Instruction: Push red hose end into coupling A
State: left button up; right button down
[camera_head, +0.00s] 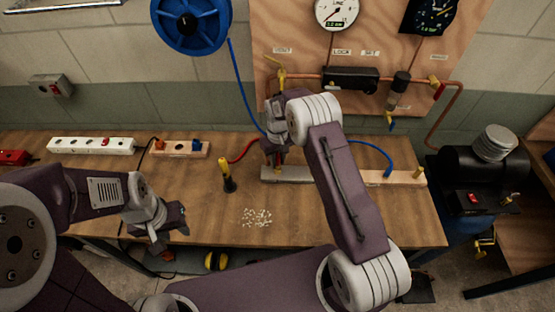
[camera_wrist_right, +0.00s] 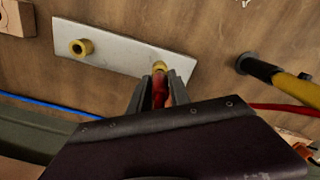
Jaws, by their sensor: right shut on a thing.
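The red hose (camera_head: 243,150) runs over the bench to my right gripper (camera_head: 278,152). In the right wrist view my right gripper (camera_wrist_right: 158,90) is shut on the red hose end (camera_wrist_right: 159,92). The end points at a brass coupling (camera_wrist_right: 160,67) on a pale metal plate (camera_wrist_right: 120,50) and looks in line with it; I cannot tell whether it has entered. A second brass coupling (camera_wrist_right: 80,47) on the plate is empty. No letter marking A is readable. My left gripper (camera_head: 168,222) hangs empty near the bench's front edge; its jaw opening is unclear.
A yellow-handled tool (camera_head: 226,175) stands beside the plate, and small pale bits (camera_head: 256,217) lie in front. A blue hose (camera_head: 372,152) lies behind my right arm. A power strip (camera_head: 90,146) is at the back left. The bench's left middle is clear.

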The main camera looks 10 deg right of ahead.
aim_at(278, 156)
jog(key=shift+f+b, duration=0.55)
jog(key=shift+f, duration=0.35)
jog(key=c, duration=1.1)
grip_release()
jog(key=shift+r, duration=0.1)
notch_tip(278, 156, up, 5)
jog(key=p, duration=0.3)
jog(key=shift+p, duration=0.4)
